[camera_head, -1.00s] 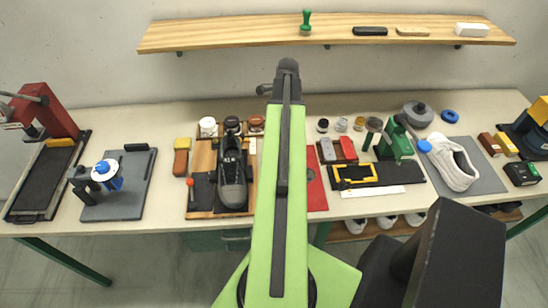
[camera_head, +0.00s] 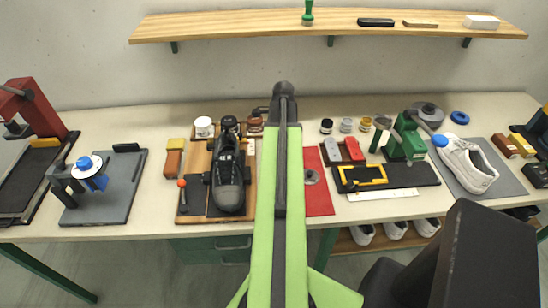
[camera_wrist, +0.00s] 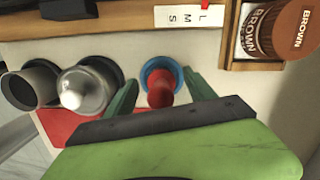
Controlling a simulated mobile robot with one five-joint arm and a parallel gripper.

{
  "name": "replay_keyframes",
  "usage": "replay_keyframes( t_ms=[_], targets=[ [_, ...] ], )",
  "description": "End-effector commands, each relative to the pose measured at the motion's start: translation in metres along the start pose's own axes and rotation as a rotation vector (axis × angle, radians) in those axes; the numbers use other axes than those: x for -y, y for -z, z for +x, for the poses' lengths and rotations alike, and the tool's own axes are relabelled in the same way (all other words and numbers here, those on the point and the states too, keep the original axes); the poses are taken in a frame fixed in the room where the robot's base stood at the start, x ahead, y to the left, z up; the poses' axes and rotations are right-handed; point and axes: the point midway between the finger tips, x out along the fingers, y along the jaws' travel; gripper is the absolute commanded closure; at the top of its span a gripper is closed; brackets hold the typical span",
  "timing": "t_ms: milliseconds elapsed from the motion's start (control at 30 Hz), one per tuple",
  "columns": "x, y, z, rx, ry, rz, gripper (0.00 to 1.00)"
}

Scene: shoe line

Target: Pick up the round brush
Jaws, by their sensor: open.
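In the wrist view, a round piece with a red knob handle and a blue rim, which looks like the round brush (camera_wrist: 160,88), stands between the two green fingers of my gripper (camera_wrist: 161,80). The fingers are open, one on each side, with gaps visible. I cannot tell how far above it they are. To its left are a grey round piece with a white knob (camera_wrist: 88,92) and a dark grey cup-like piece (camera_wrist: 38,85).
A wooden board with a black shoe (camera_head: 229,182) lies left of my arm. A brown jar (camera_wrist: 270,30) stands near the gripper. A red mat (camera_head: 318,198) lies right of my arm. A wooden shelf (camera_head: 230,26) hangs above the back of the table.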

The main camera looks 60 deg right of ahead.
Motion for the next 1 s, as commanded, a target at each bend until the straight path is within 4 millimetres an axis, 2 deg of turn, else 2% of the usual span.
replay_keyframes(
  t_ms=[133, 600, 867, 1000],
  targets=[
    [0.0, 0.0, -0.002, 0.0, 0.0, 0.0, 0.38],
    [0.0, 0.0, -0.002, 0.0, 0.0, 0.0, 0.99],
    [0.0, 0.0, -0.003, 0.0, 0.0, 0.0, 1.0],
    [0.0, -0.001, -0.012, 0.0, 0.0, 0.0, 1.0]
  ],
)
